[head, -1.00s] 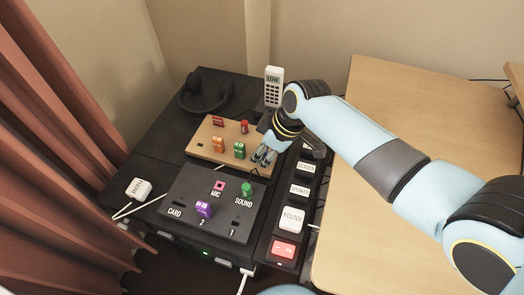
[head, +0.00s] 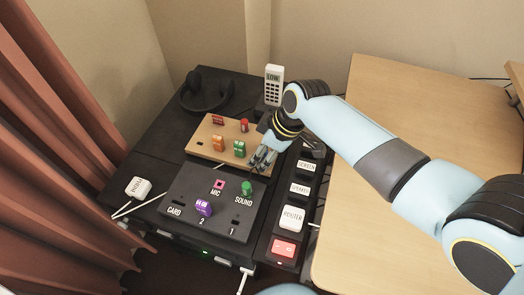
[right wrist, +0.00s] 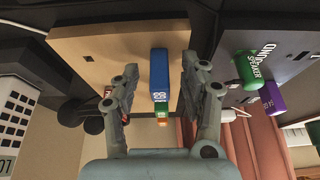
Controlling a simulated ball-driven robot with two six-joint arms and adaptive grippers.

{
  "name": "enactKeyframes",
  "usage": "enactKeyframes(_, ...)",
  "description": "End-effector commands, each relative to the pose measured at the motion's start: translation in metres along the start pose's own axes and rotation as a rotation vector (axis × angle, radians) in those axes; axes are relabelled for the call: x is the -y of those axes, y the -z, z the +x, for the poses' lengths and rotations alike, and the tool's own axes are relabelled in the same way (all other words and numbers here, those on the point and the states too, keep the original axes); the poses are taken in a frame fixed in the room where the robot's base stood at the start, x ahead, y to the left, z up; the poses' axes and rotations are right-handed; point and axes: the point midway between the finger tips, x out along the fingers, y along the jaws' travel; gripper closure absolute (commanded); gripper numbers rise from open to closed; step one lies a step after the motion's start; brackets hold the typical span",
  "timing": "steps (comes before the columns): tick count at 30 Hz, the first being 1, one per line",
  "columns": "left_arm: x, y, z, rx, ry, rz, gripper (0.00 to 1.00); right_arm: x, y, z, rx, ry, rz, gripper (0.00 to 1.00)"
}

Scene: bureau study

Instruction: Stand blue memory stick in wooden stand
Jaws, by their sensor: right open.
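The blue memory stick (right wrist: 159,72) appears upright at the wooden stand (right wrist: 85,45), near one edge, in the right wrist view. Whether it is fully seated in a slot cannot be told. My right gripper (right wrist: 160,66) is open, with one finger on each side of the stick and a gap showing on both sides. In the head view the right gripper (head: 263,160) is at the right front corner of the wooden stand (head: 200,149) and hides the blue stick. Orange (head: 218,144), green (head: 239,149) and red (head: 244,126) sticks stand in it. My left gripper is out of view.
A black panel (head: 180,224) with a purple stick (head: 204,208) and a green plug (head: 246,188) lies in front of the stand. A strip with a router switch (head: 292,217) runs along the right. Headphones (head: 207,94) and a handset (head: 273,86) are behind.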

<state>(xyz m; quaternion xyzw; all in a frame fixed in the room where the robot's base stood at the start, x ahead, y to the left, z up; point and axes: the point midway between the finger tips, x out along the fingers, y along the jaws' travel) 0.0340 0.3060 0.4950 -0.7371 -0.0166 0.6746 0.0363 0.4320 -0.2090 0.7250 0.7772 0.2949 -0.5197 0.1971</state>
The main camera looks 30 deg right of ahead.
Motion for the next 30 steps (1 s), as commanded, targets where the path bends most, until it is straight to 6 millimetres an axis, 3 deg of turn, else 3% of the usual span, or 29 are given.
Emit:
enactKeyframes(4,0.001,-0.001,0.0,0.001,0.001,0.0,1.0,-0.001,0.0,-0.003,0.0,-0.001,0.0,0.55)
enactKeyframes(8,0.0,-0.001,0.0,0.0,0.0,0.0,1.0,-0.001,-0.001,-0.019,-0.001,-0.003,0.0,0.55)
enactKeyframes(15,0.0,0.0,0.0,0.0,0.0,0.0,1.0,-0.001,-0.001,-0.073,0.0,-0.003,-0.002,0.55)
enactKeyframes(21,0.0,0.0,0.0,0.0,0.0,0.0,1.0,-0.001,-0.001,-0.108,0.001,-0.002,-0.002,0.55)
enactKeyframes(30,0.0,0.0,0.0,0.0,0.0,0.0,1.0,0.0,0.0,-0.12,0.0,0.001,0.0,0.55)
